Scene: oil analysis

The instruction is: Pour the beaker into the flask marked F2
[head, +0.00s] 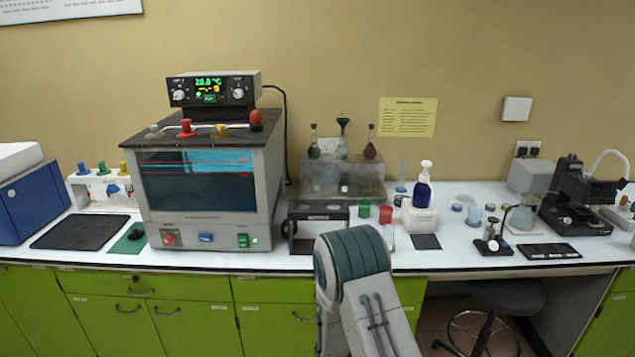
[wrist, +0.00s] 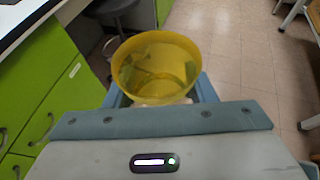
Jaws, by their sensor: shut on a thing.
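A yellow see-through beaker (wrist: 157,72) fills the upper middle of the wrist view, its open rim facing up. My gripper (wrist: 160,95) is shut on it, with pale blue fingers at either side. The beaker is out over the floor, away from the bench; I cannot tell what liquid is in it. In the head view, three small flasks stand on a raised grey stand: a left flask (head: 314,149), a middle flask (head: 342,150) with a funnel-like top, and a right flask (head: 370,149). Their marks are too small to read, so I cannot tell which is F2. The gripper is hidden in the head view.
A large oven-like machine (head: 210,190) stands left of the flask stand (head: 340,180). A spray bottle (head: 422,190), red and green cups and a microscope-like device (head: 578,200) stand to the right. A stool (head: 507,295) is under the bench.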

